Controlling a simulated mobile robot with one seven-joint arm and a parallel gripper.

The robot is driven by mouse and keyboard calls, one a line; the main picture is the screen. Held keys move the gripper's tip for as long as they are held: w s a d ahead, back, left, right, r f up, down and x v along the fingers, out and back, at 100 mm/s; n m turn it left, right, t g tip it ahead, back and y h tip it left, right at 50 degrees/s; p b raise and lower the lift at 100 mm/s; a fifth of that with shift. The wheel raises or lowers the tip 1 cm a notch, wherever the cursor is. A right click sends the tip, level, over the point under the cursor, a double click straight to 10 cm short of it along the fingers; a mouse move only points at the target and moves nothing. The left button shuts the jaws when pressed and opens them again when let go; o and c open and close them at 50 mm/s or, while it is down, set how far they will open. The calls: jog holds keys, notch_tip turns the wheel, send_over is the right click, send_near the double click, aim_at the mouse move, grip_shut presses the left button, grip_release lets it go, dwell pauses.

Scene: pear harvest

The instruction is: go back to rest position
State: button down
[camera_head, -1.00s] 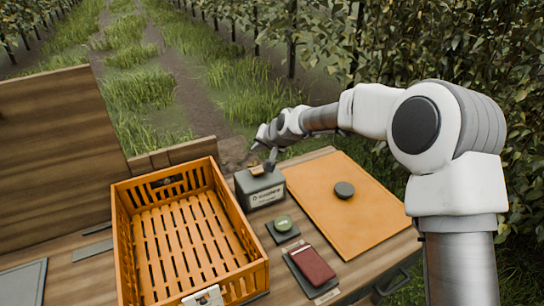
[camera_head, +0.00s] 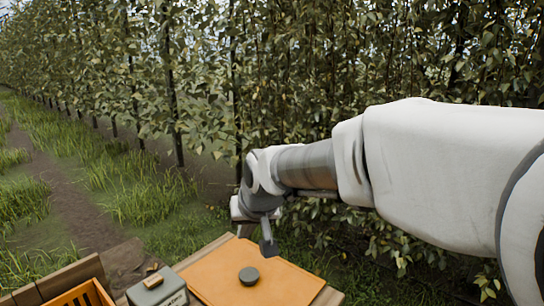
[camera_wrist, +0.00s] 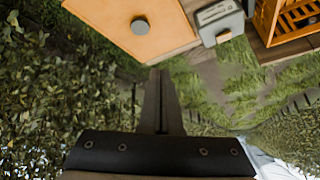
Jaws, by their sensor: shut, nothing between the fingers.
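My gripper (camera_head: 268,246) hangs beyond the work table at the end of my outstretched white and grey arm. In the wrist view its two dark fingers (camera_wrist: 160,73) meet along the middle with nothing between them. The fingertips appear apart from the orange board (camera_wrist: 166,42) and the grey box (camera_wrist: 217,12).
The orange board (camera_head: 215,267) carries a dark round disc (camera_head: 249,276). The grey box (camera_head: 160,283) stands left of it. An orange slatted crate (camera_head: 82,297) is cut off at the bottom left. Leafy trees (camera_head: 330,70) stand close behind my arm.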

jog(key=s+d+m+h, duration=0.2)
jog(key=s+d, duration=1.7)
jog(key=s, duration=0.3)
jog(key=shift+s+d+r+m+g+h+p, duration=0.25)
jog(key=shift+d+r+m+g+h+p, duration=0.05)
jog(key=shift+h+p, duration=0.15)
jog(key=shift+a, duration=0.2)
